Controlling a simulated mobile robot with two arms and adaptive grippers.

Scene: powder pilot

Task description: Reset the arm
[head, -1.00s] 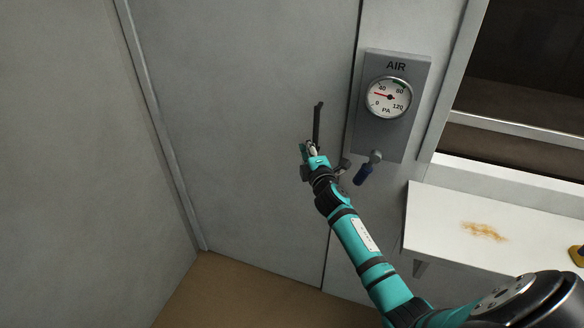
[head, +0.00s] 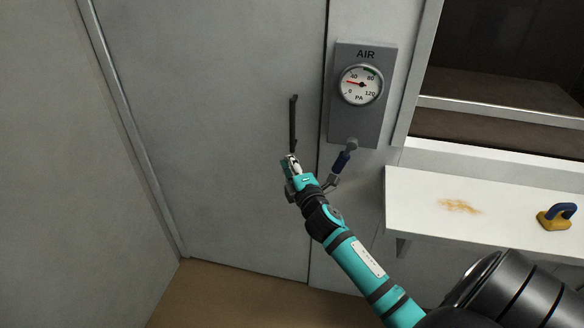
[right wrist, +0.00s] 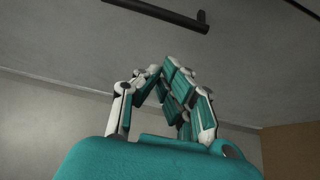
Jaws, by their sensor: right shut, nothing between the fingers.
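My right gripper (head: 290,163) is shut and empty. In the head view it shows just below the lower end of the dark door handle (head: 293,122). In the right wrist view the fingers (right wrist: 160,72) meet at their tips with nothing between them, and the handle (right wrist: 165,12) shows above them with a gap. My teal right arm reaches in from the lower right. My left gripper is not in view.
A white shelf (head: 420,205) holds a yellow-brown powder patch (head: 459,206) and a yellow block with a blue handle (head: 556,216). A dark window opening is above.

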